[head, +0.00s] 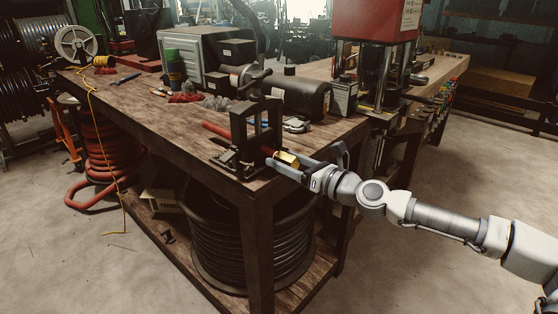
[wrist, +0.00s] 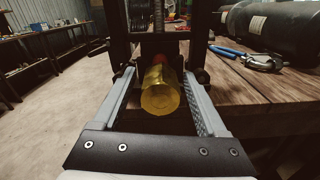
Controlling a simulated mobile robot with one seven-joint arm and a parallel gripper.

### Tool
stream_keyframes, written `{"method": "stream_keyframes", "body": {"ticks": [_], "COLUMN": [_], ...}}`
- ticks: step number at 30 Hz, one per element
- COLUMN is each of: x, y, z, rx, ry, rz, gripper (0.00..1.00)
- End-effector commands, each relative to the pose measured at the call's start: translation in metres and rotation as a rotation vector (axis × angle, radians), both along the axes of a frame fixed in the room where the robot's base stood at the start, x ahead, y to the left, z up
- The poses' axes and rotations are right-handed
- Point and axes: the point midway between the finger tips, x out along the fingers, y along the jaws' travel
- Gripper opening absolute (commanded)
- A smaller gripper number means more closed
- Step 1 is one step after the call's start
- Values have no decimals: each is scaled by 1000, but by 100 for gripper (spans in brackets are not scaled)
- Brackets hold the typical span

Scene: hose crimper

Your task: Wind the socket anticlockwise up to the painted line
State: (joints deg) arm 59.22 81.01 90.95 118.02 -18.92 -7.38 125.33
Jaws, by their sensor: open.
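The socket is a yellow, brass-coloured cylinder (wrist: 160,97) in the middle of the wrist view, its round end towards me. It also shows in the head view (head: 287,158), at the front of a black clamp frame (head: 262,125) on the bench corner. A red hose (head: 216,129) runs into the frame from behind. My gripper (wrist: 158,85) is open, with one finger on each side of the socket and a visible gap on both sides. I cannot make out the painted line in either view.
The wooden bench (head: 145,116) carries a grey machine (head: 200,60), a black cylinder (head: 300,95) and a red press (head: 376,20). Blue-handled pliers (wrist: 245,56) lie right of the frame. A black hose reel (head: 245,240) stands below.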

Motion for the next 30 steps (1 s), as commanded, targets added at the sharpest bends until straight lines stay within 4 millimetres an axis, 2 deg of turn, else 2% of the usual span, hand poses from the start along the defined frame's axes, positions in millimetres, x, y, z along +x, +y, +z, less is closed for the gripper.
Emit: {"method": "stream_keyframes", "body": {"ticks": [6,17,27,29,30], "x": [12,14,14,14,14], "y": [15,18,18,18,18], "z": [-1,0,0,0,0], "rx": [-2,-1,-1,-1,-1], "ry": [-1,1,1,1,1], "rz": [0,0,0,0,0], "gripper": [75,73,12,1,0]}}
